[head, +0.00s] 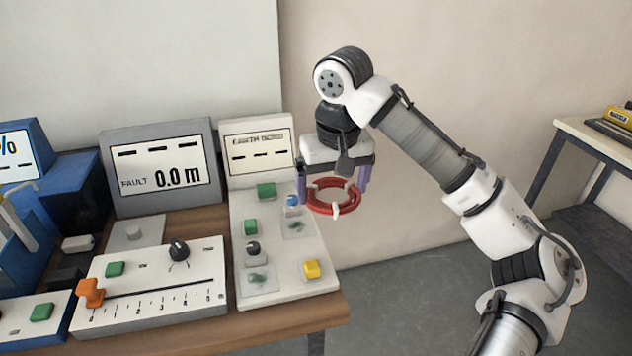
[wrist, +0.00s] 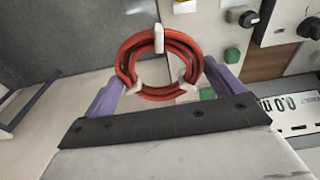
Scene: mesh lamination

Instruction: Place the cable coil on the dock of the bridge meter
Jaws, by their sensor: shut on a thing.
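The red cable coil (head: 318,205), bound with white ties, is held in the air between the purple fingers of my gripper (head: 334,184). The gripper is shut on it. In the wrist view the coil (wrist: 126,62) lies between both fingertips, its open ring facing the camera. In the head view it hangs beside the right edge of the white panel. The bridge meter appears to be the grey unit (head: 109,174) reading FAULT 0.0 m, left of the gripper, with a slider panel (head: 150,315) in front. A pale plate (head: 122,244) below its screen may be its dock; I cannot be sure.
A white panel (head: 305,255) with an upright screen (head: 258,152), green and yellow buttons and a knob stands right of the meter. Blue equipment (head: 75,190) is at the left. The wooden bench edge (head: 330,311) ends below the gripper's side. Another table (head: 590,140) is far right.

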